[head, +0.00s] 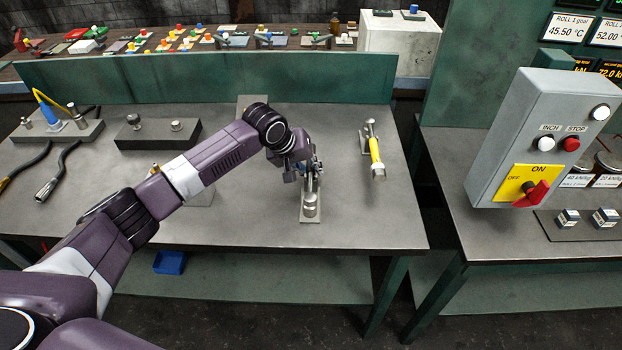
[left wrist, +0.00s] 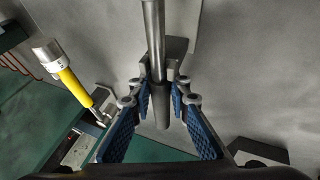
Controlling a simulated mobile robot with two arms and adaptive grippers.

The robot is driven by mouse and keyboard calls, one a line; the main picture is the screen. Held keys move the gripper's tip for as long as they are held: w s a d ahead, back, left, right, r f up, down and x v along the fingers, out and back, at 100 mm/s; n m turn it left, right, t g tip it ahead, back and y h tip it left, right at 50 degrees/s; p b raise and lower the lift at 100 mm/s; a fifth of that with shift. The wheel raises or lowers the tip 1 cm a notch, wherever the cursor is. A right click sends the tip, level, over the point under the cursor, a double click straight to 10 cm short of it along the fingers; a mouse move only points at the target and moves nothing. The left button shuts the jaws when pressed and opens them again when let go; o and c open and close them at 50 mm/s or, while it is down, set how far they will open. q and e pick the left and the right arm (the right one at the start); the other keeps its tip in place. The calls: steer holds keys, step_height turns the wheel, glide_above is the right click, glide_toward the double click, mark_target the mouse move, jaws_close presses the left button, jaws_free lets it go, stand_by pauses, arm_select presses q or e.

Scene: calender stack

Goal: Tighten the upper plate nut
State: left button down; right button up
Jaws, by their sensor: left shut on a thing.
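My left gripper (head: 311,172) reaches over the middle of the grey workbench (head: 260,226). In the left wrist view its blue-padded fingers (left wrist: 162,92) are shut on a slim grey metal rod (left wrist: 153,32). A small plate (head: 310,221) with a silver cylindrical piece (head: 310,203) lies just in front of the gripper. The fingers partly hide how the rod and plate relate. I cannot tell which piece is the upper plate nut. A dark block (head: 158,136) with two metal knobs stands left of my arm. My right gripper is not in view.
A yellow-handled tool (head: 375,152) lies right of the gripper; it also shows in the left wrist view (left wrist: 75,85). A block (head: 60,132) with cables stands at far left. A grey control box (head: 545,130) is at right. The bench's front right is clear.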

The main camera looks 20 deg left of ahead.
arm_select(q)
step_height(320, 180, up, 20)
steer(key=b, duration=0.2)
stand_by(0.4)
steer(key=c, duration=2.5)
jaws_free()
steer(key=shift+c, duration=0.2)
jaws_close()
